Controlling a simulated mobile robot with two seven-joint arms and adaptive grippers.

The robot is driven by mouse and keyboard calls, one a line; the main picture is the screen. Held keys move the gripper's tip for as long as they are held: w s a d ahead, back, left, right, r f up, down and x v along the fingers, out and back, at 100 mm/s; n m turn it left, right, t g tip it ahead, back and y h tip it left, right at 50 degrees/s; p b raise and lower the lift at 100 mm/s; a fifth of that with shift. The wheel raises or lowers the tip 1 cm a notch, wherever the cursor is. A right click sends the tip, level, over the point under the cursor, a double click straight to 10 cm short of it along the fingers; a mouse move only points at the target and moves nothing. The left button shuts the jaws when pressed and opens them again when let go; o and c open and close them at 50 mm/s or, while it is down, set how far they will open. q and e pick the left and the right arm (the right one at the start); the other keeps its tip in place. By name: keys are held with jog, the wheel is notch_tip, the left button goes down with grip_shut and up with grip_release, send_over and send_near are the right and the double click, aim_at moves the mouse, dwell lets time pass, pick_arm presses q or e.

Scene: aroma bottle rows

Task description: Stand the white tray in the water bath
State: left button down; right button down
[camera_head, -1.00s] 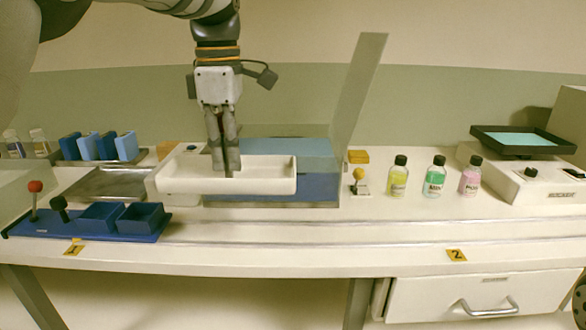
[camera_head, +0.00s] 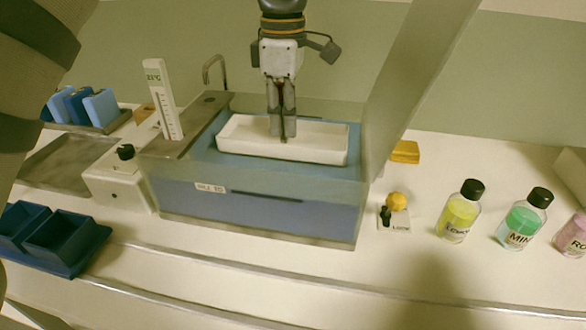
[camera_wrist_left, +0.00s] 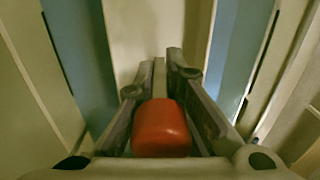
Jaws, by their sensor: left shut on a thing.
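The white tray (camera_head: 240,141) is long and shallow and looks level. It lies within the outline of the water bath (camera_head: 265,215), a clear-walled tank with blue water around the tray. I cannot tell whether the tray rests on anything. My left gripper (camera_head: 283,138) points straight down into the tray and is shut on it; the fingers hide the gripped part. In the left wrist view the pale tray (camera_wrist_left: 140,35) runs between blue strips, and a red rounded piece (camera_wrist_left: 161,128) sits between the finger bases. My right gripper is not in view.
A clear raised panel (camera_head: 415,80) stands at the bath's right end. A thermometer card (camera_head: 163,100) and a tap (camera_head: 215,72) are at its left. Yellow (camera_head: 459,212) and green (camera_head: 523,219) bottles, and a pink one, stand at right. Blue bins (camera_head: 65,240) are at front left.

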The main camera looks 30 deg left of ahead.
aim_at(286, 159)
pick_arm(q)
notch_tip(286, 159, down, 9)
jog(key=shift+w+r, duration=0.1)
jog(key=c, duration=1.7)
grip_release()
jog(key=shift+f, duration=0.2)
notch_tip(286, 159, up, 12)
jog(key=shift+r, duration=0.15)
